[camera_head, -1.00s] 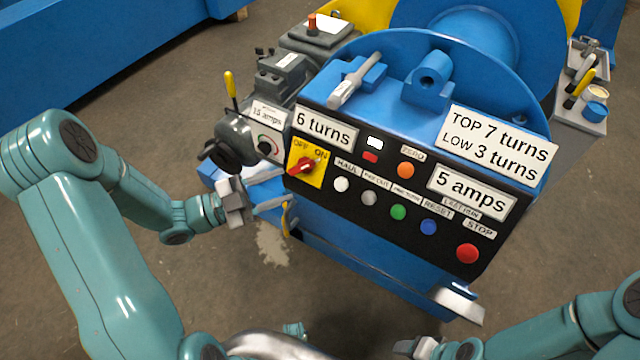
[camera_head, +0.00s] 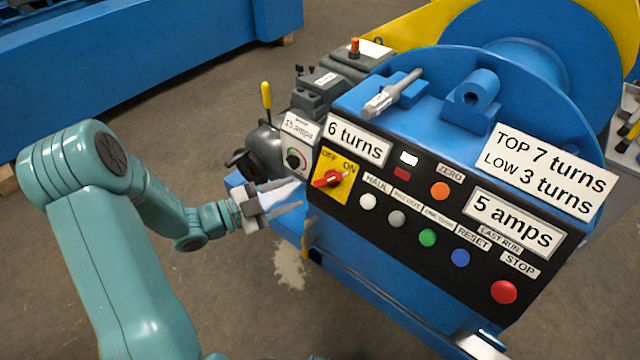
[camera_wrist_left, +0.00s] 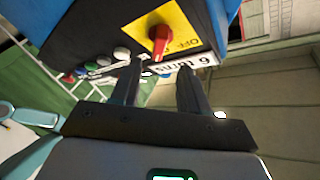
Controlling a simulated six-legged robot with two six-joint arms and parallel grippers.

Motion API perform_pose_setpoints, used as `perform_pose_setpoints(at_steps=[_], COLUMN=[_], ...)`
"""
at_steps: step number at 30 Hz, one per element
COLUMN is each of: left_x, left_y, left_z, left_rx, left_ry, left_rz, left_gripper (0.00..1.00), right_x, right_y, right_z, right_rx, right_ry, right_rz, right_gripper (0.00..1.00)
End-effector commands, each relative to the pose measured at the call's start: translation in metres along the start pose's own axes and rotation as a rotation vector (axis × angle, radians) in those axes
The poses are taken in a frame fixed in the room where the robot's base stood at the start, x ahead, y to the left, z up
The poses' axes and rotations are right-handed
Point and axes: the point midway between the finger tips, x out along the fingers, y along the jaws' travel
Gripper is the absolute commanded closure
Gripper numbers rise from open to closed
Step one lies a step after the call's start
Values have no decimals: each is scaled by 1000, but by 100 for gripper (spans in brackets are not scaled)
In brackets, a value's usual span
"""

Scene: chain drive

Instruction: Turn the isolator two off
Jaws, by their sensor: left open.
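The isolator is a red rotary knob (camera_head: 327,179) on a yellow plate (camera_head: 331,193) marked OFF and ON, at the left end of the black control panel. Its handle appears to lean toward the ON side. My left gripper (camera_head: 296,194) is open and empty, just left of the plate, its fingers pointing toward the panel and apart from the knob. In the left wrist view the red knob (camera_wrist_left: 158,40) stands just beyond and between the open fingertips (camera_wrist_left: 160,70). No "two" label is readable. My right gripper is out of view.
Several push buttons, including a red STOP button (camera_head: 503,292), sit right of the isolator. A small dial (camera_head: 295,159) and a yellow-tipped lever (camera_head: 266,97) are above the gripper. A metal handle (camera_head: 393,93) lies on the blue housing.

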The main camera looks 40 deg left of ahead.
Motion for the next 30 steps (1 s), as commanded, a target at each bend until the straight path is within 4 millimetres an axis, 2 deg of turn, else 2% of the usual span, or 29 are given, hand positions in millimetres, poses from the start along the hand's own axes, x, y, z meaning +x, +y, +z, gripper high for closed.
perform_pose_setpoints(at_steps=[3, 10, 15, 23, 27, 30], left_x=[31, 70, 80, 80, 80, 80], left_y=[2, 2, 2, 1, 1, 1], left_z=[-1, -1, -1, -1, -1, -1], left_rx=[0, 0, -1, -1, -1, -1], left_ry=[7, 4, 2, 1, 1, 1], left_rz=[5, 3, 2, 1, 1, 1], left_gripper=[55, 55, 55, 55, 100, 100], right_x=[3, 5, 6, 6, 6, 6], right_y=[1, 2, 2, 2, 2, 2], right_z=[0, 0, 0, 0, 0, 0], right_rx=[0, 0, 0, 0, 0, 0], right_ry=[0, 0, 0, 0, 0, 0], right_rz=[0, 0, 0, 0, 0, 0], right_gripper=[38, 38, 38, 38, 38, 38])
